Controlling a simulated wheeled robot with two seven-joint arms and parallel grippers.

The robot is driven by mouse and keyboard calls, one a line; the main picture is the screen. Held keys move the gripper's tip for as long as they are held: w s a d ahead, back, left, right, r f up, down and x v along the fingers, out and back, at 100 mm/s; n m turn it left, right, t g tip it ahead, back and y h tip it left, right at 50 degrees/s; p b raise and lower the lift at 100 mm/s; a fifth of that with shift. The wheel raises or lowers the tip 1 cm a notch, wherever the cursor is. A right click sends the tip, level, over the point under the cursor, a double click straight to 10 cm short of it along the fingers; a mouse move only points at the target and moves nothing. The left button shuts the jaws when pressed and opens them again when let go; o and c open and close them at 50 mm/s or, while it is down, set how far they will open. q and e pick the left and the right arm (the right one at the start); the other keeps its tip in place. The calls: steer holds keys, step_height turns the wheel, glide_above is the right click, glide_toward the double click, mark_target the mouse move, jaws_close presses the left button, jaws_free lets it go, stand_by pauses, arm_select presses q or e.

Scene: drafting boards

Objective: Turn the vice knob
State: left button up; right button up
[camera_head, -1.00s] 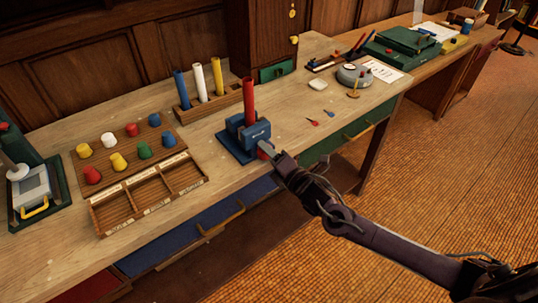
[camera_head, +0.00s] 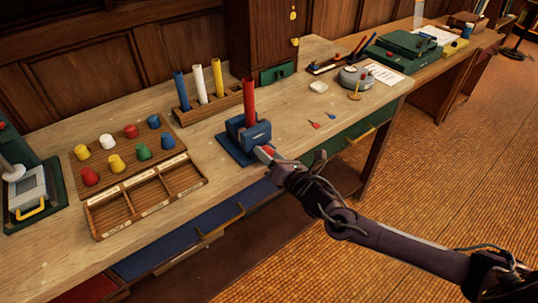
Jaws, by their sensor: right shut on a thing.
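A small blue vice (camera_head: 241,145) stands on the bench near its front edge, with a red cylinder (camera_head: 249,103) upright in its jaws. The red vice knob (camera_head: 267,151) is on the side of the vice facing my right arm, and only part of it shows. My right gripper (camera_head: 265,154) is at the knob with its fingers around it, shut on it. The fingers partly hide the knob. My left gripper is not in view.
A sorting tray (camera_head: 127,209) and a board of coloured knobs (camera_head: 76,158) lie left of the vice. A rack (camera_head: 180,113) of blue, white and yellow tubes stands behind. Darts (camera_head: 314,125) and a white block (camera_head: 318,86) lie right, with open bench between.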

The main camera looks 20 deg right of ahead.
steer(key=shift+f, duration=0.2)
steer(key=o, duration=1)
steer(key=shift+r, duration=0.15)
steer(key=b+v, duration=0.1)
steer(key=v, duration=0.7)
